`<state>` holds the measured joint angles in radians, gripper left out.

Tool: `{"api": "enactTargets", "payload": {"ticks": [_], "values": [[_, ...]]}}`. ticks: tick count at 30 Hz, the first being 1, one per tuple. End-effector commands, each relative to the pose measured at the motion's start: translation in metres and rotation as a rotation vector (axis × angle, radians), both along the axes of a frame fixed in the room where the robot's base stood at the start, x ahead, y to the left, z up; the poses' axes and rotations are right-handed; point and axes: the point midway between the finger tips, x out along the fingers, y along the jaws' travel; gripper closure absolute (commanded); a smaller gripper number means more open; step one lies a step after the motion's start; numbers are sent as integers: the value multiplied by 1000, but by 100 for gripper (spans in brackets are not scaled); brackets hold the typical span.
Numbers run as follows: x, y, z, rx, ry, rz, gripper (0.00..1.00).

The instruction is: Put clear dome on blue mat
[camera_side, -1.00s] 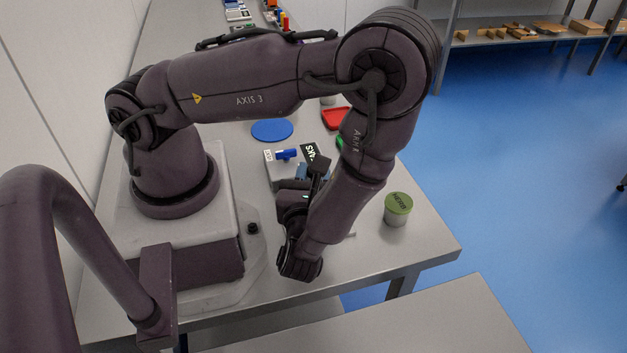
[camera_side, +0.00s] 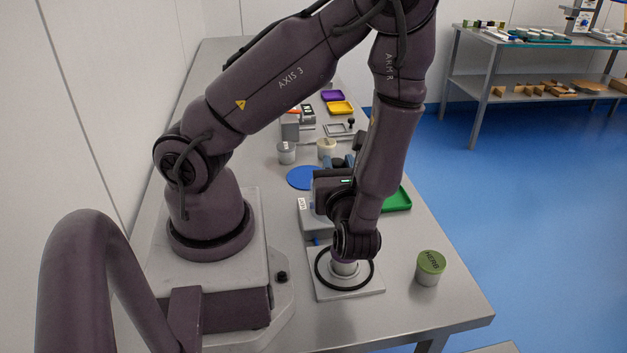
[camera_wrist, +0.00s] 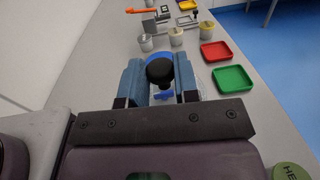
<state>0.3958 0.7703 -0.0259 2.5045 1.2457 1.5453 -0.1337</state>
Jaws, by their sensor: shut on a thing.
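My gripper (camera_wrist: 160,82) is shut on the black knob of the clear dome (camera_wrist: 159,71) in the wrist view. The blue fingers stand on either side of the knob. The transparent shell is hard to make out below. In the side view my gripper (camera_side: 334,164) is level with the back of the grey device, and the dome is mostly hidden. The round blue mat (camera_side: 301,178) lies flat on the table just left of and beyond the fingers. In the wrist view the blue mat (camera_wrist: 153,56) shows partly behind the knob.
A square board (camera_side: 370,288) with a black ring and a small tub lies under my wrist. A green-lidded tub (camera_side: 430,267) stands right of it. A grey device (camera_side: 308,222), green tray (camera_side: 399,199) and two pale tubs (camera_side: 286,153) are close by. A red tray (camera_wrist: 216,52) lies further back.

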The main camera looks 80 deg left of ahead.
Motion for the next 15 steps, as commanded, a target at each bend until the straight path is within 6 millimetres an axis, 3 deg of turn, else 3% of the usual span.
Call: {"api": "enactTargets", "payload": {"ticks": [8, 15], "values": [[-3, 102, -15, 3, -2, 341, 100], [-22, 198, -21, 4, -2, 530, 100]]}}
